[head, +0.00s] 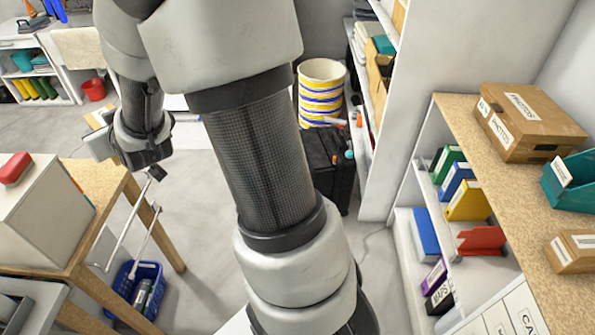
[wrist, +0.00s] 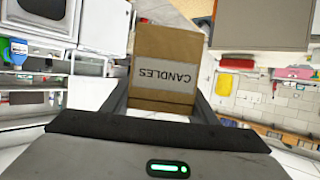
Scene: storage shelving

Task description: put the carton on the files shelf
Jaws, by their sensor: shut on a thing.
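My gripper (wrist: 163,100) is shut on a brown carton (wrist: 166,50) with a white label reading CANDLES, upside down in the wrist view. One finger lies along each side of the carton. In the head view a small tan piece of the carton (head: 98,117) shows beside my gripper (head: 97,143) at the left, away from the shelves. Shelving with coloured binders (head: 464,201) stands at the right and looks like the files shelf. Its upper level holds green, blue and yellow binders and a red holder; boxes, one marked MAPS, stand lower down.
A wooden table (head: 122,180) with a pale box stands at the left, with a blue basket (head: 140,288) on the floor nearby. A PHOTOS box (head: 527,122) and a teal tray (head: 575,180) sit on the right unit's top. A striped bin (head: 322,90) stands behind my arm.

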